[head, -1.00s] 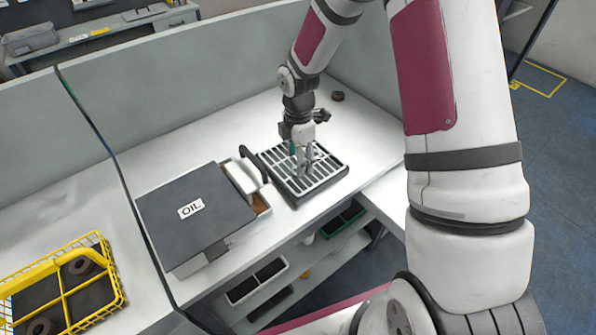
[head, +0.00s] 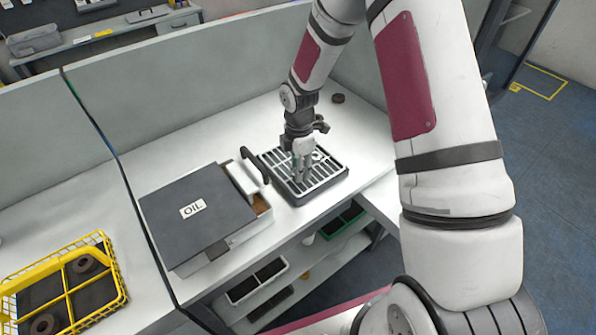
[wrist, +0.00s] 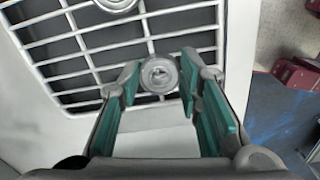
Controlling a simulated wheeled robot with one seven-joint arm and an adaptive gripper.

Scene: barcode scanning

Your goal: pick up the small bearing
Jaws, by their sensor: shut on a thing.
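The small bearing (wrist: 158,74) is a silvery ring in the wrist view, held between the tips of my gripper (wrist: 158,82). The green-padded fingers are shut on its two sides. In the head view my gripper (head: 302,177) points down at the dark tray with a pale slatted grate (head: 328,178). The bearing is too small to make out there. The wrist view shows the grate's bars (wrist: 85,50) behind the bearing; whether the bearing touches them I cannot tell. A second silvery round part (wrist: 117,4) lies on the grate at the top edge.
A box with a dark lid marked OIL (head: 200,212) stands left of the tray, with a dark handle (head: 256,163) between. A dark ring (head: 338,98) lies behind on the white table (head: 225,135). A yellow basket (head: 118,292) holds dark rings at lower left.

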